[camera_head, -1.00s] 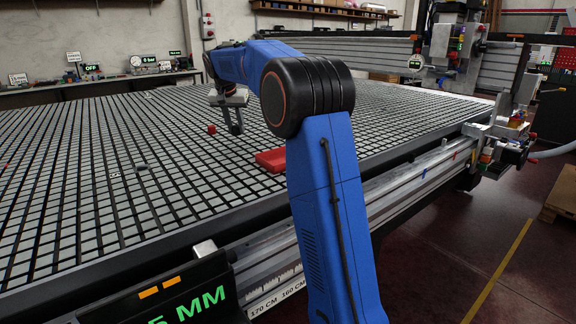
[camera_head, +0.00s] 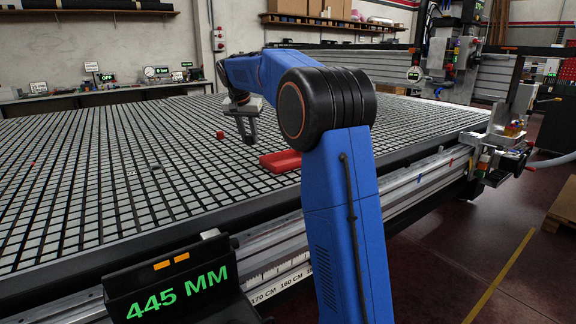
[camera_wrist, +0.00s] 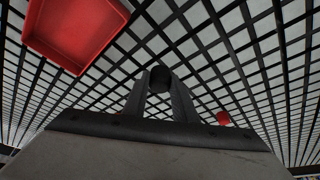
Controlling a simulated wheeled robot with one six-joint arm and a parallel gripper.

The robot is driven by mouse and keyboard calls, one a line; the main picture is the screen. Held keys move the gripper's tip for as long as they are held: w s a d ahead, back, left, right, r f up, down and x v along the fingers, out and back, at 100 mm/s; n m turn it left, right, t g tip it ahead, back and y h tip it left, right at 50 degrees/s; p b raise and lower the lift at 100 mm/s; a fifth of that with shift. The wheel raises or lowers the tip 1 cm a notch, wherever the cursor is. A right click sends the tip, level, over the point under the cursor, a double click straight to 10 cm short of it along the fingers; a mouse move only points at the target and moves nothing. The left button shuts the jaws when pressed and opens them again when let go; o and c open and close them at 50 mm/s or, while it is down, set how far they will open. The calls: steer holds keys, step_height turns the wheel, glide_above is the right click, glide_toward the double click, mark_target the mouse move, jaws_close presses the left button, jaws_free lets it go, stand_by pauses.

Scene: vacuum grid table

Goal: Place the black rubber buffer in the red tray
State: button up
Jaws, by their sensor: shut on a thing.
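The black rubber buffer (camera_wrist: 160,78) shows in the wrist view as a dark round piece between my fingertips. My gripper (camera_wrist: 161,94) is shut on it. In the head view my gripper (camera_head: 247,130) hangs over the grid table, left of and beyond the red tray. The buffer cannot be told apart from the dark fingers there. The red tray (camera_head: 281,161) lies on the grid near the table's front edge, partly behind my arm. In the wrist view the tray (camera_wrist: 72,28) is at upper left, apart from my gripper, and its visible floor is empty.
A small red block (camera_head: 220,134) lies on the grid left of my gripper; it also shows in the wrist view (camera_wrist: 223,118). A small grey piece (camera_head: 155,166) lies further left. The grid table (camera_head: 70,190) is otherwise mostly clear. A rail runs along its front edge.

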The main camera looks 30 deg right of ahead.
mark_target(274, 157)
steer(key=s+d+r+m+g, duration=0.15)
steer(key=s+r+m, duration=0.35)
steer(key=s, duration=0.9)
steer(key=shift+n+h, duration=0.4)
steer(key=shift+n, duration=0.2)
steer(key=shift+s+d+f, duration=0.1)
steer(key=shift+d+f, duration=0.1)
steer(key=shift+f, duration=2.15)
steer(key=shift+d+f, duration=0.15)
steer(key=shift+f, duration=2.15)
steer(key=o, duration=1)
steer(key=shift+f, duration=0.1)
steer(key=shift+o, duration=0.2)
steer(key=v, duration=1.2)
steer(key=shift+s, duration=0.2)
